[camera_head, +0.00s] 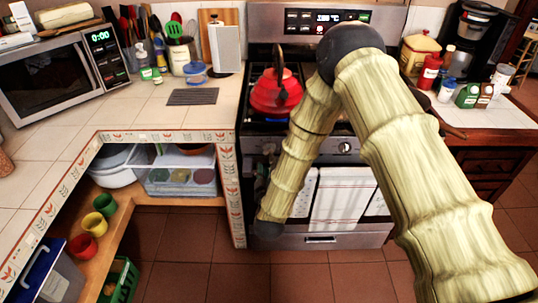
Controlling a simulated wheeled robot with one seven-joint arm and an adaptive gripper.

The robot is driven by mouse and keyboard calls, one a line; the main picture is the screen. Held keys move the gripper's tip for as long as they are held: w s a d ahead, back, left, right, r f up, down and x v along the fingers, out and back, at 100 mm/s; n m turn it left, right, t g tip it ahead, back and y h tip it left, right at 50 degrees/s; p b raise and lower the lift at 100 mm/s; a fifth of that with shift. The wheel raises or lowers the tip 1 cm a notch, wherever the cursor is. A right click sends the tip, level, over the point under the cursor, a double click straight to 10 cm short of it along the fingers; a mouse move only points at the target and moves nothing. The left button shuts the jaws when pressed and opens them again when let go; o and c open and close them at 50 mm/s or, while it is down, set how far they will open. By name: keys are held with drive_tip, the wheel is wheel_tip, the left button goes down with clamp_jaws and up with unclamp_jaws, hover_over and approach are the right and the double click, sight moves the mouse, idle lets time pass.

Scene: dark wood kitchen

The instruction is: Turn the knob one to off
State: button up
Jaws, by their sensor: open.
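The stove (330,243) stands in the middle, with a row of front knobs below its cooktop. One knob (268,148) shows at the left of the row, and another knob (345,148) shows to the right of my forearm. The forearm hides the part of the row between them. I cannot read which way either knob is turned. My arm bends down in front of the stove. My gripper (262,178) is a small dark shape beside the forearm, near the stove's left front edge and below the left knob. It is open, and its fingers are partly hidden.
A red kettle (277,92) sits on the cooktop. White towels (343,197) hang on the oven door. A tiled counter (130,105) with a microwave (66,68) is at left, over an open shelf. The right counter holds a coffee maker (468,38) and bottles. The floor (190,255) in front is clear.

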sight(269, 149)
drive_tip(key=shift+w+p, duration=0.45)
drive_tip(key=shift+w, duration=2.3)
drive_tip(key=c, duration=0.8)
